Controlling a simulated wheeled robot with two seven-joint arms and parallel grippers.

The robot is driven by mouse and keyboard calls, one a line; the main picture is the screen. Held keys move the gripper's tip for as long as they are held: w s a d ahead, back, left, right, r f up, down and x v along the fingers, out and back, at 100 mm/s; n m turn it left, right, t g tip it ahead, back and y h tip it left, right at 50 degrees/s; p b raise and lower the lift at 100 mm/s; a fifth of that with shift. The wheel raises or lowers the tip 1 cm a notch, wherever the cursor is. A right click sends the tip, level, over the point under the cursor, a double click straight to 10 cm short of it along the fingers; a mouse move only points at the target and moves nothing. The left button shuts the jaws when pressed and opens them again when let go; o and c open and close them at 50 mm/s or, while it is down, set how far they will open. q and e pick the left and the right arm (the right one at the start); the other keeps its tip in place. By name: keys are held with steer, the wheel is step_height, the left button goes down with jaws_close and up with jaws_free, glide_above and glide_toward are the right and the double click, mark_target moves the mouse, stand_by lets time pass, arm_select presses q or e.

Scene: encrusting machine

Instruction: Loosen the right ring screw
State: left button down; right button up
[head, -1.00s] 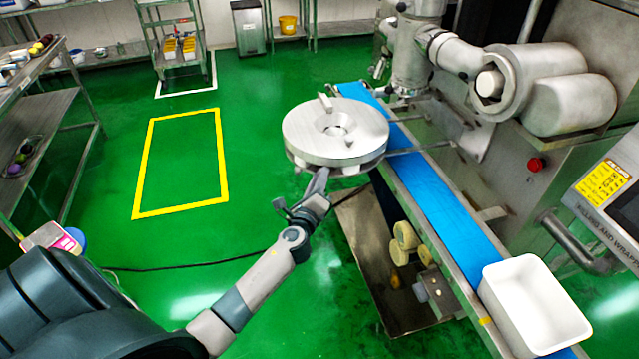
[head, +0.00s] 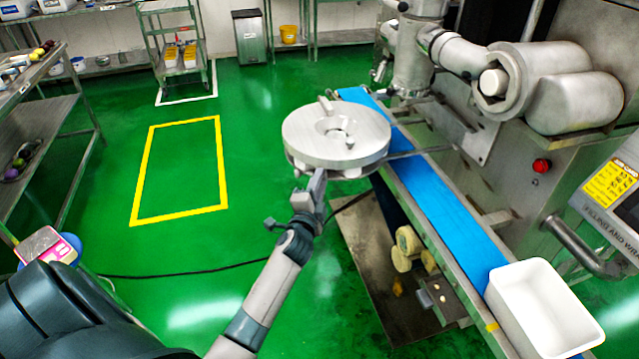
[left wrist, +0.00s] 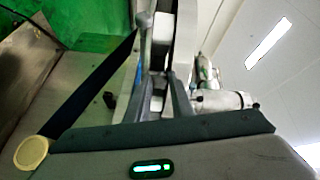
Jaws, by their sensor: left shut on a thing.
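The round metal disc assembly (head: 336,133) stands above the conveyor's left side, with a central hole and small posts on top. My left gripper (head: 319,178) is at the disc's near lower edge, its fingers pointing up beneath the rim. In the left wrist view, the fingers of the left gripper (left wrist: 160,90) stand on either side of a pale metal part (left wrist: 157,103), and the gripper is shut on it. I take this part for the ring screw, but most of it is hidden. A rod with a rounded tip (left wrist: 145,20) rises by the left finger. My right gripper is not in view.
A blue conveyor belt (head: 440,200) runs beside the disc, with a white bin (head: 545,305) at its near end. Thin metal rods reach from the disc to the machine (head: 590,170).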

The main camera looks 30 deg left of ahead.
arm_select(q)
steer(key=n+p, duration=0.1)
steer(key=n, duration=0.8)
steer(key=n+p, duration=0.2)
steer(key=n, duration=0.7)
steer(key=shift+d+f, duration=0.15)
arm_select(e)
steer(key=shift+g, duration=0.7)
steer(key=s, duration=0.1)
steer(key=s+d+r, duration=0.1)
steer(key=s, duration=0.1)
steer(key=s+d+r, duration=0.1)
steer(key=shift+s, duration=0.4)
arm_select(q)
steer(key=shift+n, duration=0.3)
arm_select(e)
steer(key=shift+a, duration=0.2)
arm_select(q)
steer(key=c, duration=1.5)
jaws_free()
steer(key=shift+c, duration=0.2)
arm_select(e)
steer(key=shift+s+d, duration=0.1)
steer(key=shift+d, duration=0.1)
